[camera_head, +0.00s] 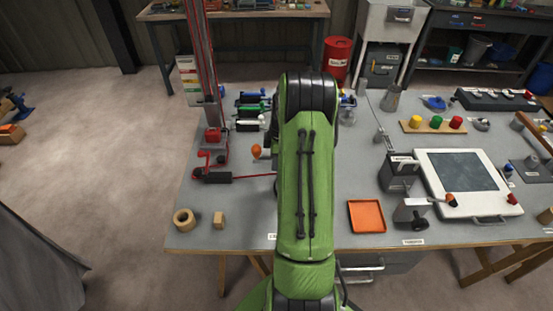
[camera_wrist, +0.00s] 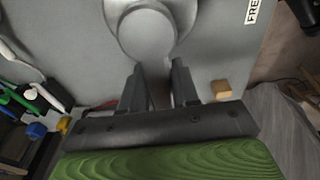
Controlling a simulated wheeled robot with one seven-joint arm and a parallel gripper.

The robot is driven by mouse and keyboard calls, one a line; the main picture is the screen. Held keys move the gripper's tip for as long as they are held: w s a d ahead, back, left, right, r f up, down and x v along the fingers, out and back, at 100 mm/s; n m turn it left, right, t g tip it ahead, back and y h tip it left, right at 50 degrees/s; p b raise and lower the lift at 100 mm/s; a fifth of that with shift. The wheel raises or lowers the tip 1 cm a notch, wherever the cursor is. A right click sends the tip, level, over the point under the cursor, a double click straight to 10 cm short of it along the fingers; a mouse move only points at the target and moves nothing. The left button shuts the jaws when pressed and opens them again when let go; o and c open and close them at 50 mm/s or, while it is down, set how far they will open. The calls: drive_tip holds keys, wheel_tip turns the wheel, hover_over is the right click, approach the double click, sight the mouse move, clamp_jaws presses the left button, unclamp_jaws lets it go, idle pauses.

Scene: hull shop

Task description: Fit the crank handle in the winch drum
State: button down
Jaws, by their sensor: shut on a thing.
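My gripper (camera_wrist: 160,85) shows in the wrist view, its two dark fingers shut on a smooth grey arm that looks like the crank handle (camera_wrist: 147,35). The handle's rounded end lies over a wider pale grey round body (camera_wrist: 114,8), which may be the winch drum. They overlap in this view; I cannot tell whether the handle is seated or only above it. In the head view my green arm hides the gripper and what it holds. An orange knob (camera_head: 257,151) on a dark stem sticks out left of the arm; I cannot tell what it belongs to.
A wooden block (camera_head: 219,221) and a tape roll (camera_head: 184,219) lie at the table's front left. An orange tray (camera_head: 366,216), a grey box with a lever (camera_head: 398,172) and a white panel (camera_head: 430,160) stand right of my arm.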

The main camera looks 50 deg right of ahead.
drive_tip(key=shift+f, duration=0.3)
drive_tip(key=shift+f, duration=0.1)
drive_tip(key=shift+f+b, duration=0.35)
drive_tip(key=shift+b, duration=0.2)
drive_tip(key=shift+f, duration=0.1)
idle(0.4)
drive_tip(key=c, duration=0.8)
unclamp_jaws()
drive_tip(key=shift+o, duration=0.6)
drive_tip(key=o, duration=0.3)
